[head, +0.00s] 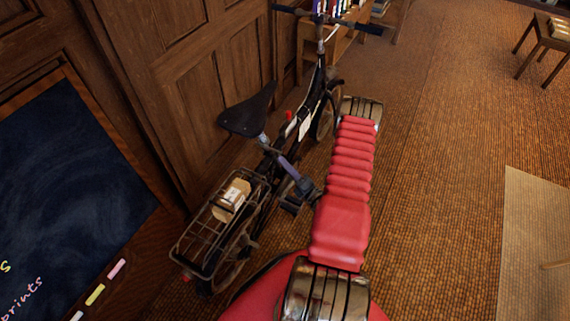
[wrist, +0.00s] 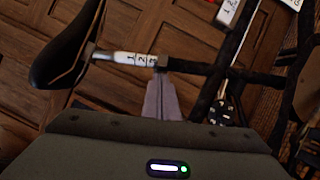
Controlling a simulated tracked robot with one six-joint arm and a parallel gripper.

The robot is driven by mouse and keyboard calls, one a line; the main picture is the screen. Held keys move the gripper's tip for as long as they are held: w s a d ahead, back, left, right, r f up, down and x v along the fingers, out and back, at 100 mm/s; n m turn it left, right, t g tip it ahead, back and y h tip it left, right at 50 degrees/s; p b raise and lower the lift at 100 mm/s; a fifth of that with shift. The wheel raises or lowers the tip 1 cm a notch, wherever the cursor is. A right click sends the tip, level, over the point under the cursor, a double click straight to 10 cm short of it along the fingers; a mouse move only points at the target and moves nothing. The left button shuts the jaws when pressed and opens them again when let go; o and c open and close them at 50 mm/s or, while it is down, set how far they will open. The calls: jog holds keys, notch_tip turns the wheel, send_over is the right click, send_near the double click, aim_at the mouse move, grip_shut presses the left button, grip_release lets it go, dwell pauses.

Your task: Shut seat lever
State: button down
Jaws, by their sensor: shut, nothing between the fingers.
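A black bicycle stands by the wooden panelling, with its dark saddle (head: 248,110) on a short seat post. In the wrist view the saddle (wrist: 66,50) is at the upper left, and the pale seat post (wrist: 130,58) with number marks runs right from it to a dark clamp (wrist: 182,67) on the frame. My gripper (wrist: 161,76) is shut and empty, its grey-purple fingertips at the clamp end of the post. I cannot tell whether they touch. In the head view my gripper (head: 271,150) is just below the saddle. The seat lever cannot be clearly made out.
A rear rack basket (head: 205,235) with a parcel (head: 232,199) sits behind the saddle. A chalkboard (head: 70,180) leans at the left. Wooden panelling (head: 200,75) stands close behind the bicycle. The brown floor (head: 440,180) at the right is mostly clear.

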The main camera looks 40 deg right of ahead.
jog(key=shift+d+y, duration=0.1)
jog(key=shift+y, duration=0.3)
jog(key=shift+d+r+n+y, duration=0.1)
jog(key=shift+d+n+y, duration=0.05)
jog(key=shift+n+y, duration=0.45)
